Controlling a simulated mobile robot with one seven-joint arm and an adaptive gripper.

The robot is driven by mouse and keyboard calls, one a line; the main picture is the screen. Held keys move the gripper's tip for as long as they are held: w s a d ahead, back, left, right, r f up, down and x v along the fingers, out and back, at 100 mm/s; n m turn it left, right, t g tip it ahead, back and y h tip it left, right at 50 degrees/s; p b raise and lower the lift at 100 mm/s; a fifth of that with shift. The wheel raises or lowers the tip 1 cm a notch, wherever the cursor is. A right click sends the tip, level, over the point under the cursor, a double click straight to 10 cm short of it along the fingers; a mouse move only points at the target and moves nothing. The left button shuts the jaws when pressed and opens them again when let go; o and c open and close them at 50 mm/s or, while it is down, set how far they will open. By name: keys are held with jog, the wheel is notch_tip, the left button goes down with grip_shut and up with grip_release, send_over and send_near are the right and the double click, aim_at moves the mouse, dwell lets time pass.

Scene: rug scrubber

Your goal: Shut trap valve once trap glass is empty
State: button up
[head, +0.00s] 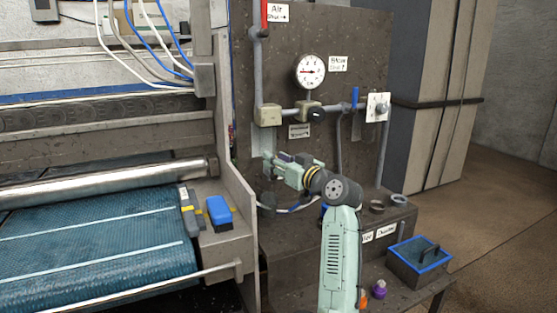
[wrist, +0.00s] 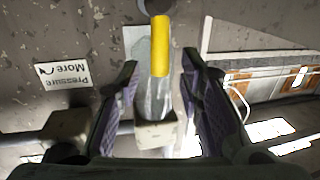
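In the wrist view, which is upside down, a greyish cylinder, seemingly the trap glass (wrist: 154,100), joins a beige block (wrist: 158,134). A bright yellow section (wrist: 160,45) continues from it between my fingers; I cannot tell whether it is liquid in the glass or a valve handle. My gripper (wrist: 160,65) is open, one purple-padded finger on each side, with gaps visible. In the head view, my gripper (head: 270,167) is below the left beige block (head: 268,115), in front of a pale plate (head: 262,140). The glass and valve are not clear there.
A gauge (head: 311,71), black knob (head: 317,114) and blue lever (head: 354,98) are on the panel right of my gripper. A red air handle (head: 264,14) is above. The scrubber (head: 90,240) is left. A blue-rimmed caddy (head: 404,267) and purple bottle (head: 379,290) are lower right.

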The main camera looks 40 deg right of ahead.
jog(key=shift+c, duration=0.4)
grip_shut()
jog(key=shift+d+m, duration=0.1)
jog(key=shift+m, duration=0.2)
jog(key=d+f+m+h+p, duration=0.1)
jog(key=d+f+m+h, duration=0.1)
jog(key=m, duration=0.8)
jog(key=s+d+f+m+t+h+p, duration=0.1)
jog(key=d+f+m+h, duration=0.1)
jog(key=m, duration=0.7)
jog(key=shift+s+d+f+m+t, duration=0.2)
jog(key=shift+d+f+m+t, duration=0.3)
jog(key=shift+f, duration=0.8)
jog(key=shift+d, duration=0.1)
jog(key=shift+o, duration=0.4)
grip_release()
